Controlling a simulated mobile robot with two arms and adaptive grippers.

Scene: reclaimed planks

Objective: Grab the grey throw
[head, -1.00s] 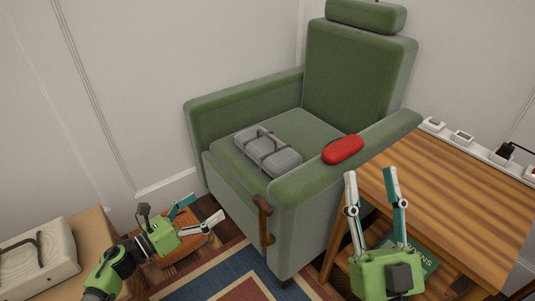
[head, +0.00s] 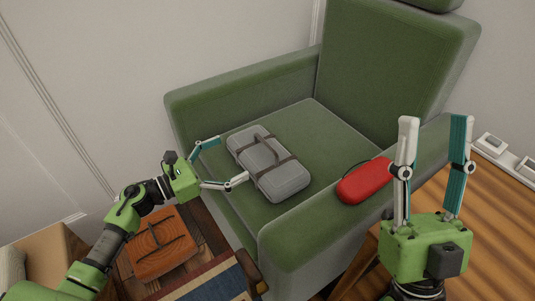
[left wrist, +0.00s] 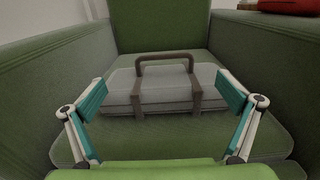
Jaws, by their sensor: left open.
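The grey throw (head: 288,183) lies folded on the seat of the green armchair (head: 395,70), with brown straps and a carry handle around it. It also shows in the left wrist view (left wrist: 165,93), straight ahead, with its handle standing up. My left gripper (head: 232,160) is open at the throw's near left side, its fingers spread towards it and nothing held. In the left wrist view the fingers (left wrist: 161,80) frame the throw from both sides; I cannot tell whether they touch it. My right gripper (head: 434,120) is open and empty, in front of the chair's right armrest.
A red case (head: 365,182) rests on the right armrest. An orange-brown strapped bundle (head: 160,245) lies low at left, near the rug (head: 205,285). The armrests bound the seat.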

